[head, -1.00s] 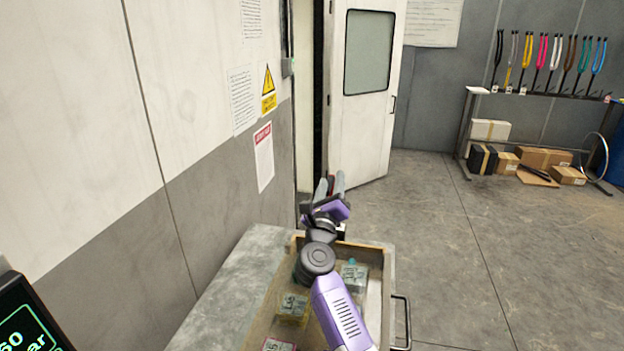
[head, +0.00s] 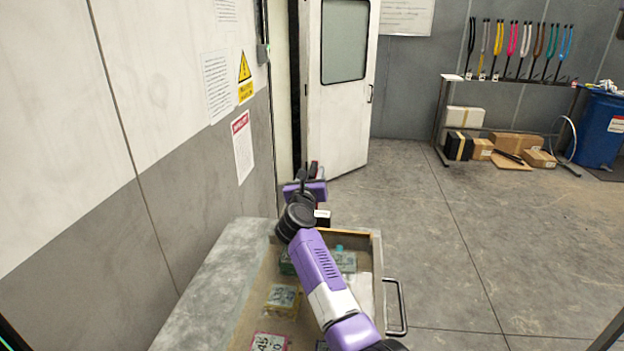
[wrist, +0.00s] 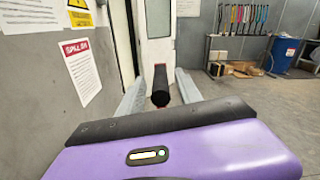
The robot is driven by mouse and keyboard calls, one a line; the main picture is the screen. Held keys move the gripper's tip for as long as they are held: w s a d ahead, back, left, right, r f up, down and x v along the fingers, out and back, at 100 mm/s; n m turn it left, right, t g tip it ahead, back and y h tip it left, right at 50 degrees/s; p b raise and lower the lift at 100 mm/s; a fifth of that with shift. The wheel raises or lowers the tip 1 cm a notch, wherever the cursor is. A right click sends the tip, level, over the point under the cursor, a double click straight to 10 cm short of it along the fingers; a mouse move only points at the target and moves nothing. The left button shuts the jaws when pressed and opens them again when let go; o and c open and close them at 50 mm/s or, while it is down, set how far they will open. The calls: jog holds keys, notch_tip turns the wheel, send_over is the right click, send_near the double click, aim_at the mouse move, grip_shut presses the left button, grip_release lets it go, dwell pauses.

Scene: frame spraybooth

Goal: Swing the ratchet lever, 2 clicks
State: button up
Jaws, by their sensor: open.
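My gripper (head: 313,169) is open and stretched out over the far end of the bench, seen from behind in the head view. In the wrist view its two grey fingers (wrist: 159,88) stand apart. A black round-ended grip (wrist: 160,84), apparently the ratchet lever, lies between them, with a bit of red below it. Gaps show on both sides, and I cannot tell whether either finger touches it. In the head view my wrist hides most of the lever. A small dark block with a white label (head: 322,214) shows just below my gripper.
An open drawer or tray (head: 376,262) with several small labelled packs lies under my arm, with a metal handle (head: 398,306) on its right. The wall (head: 200,180) is close on the left. A door (head: 340,100) stands ajar beyond.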

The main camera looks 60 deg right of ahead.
jog(key=shift+w+d, duration=0.15)
jog(key=shift+d, duration=0.25)
jog(key=shift+c, duration=0.3)
grip_shut()
dwell(0.9)
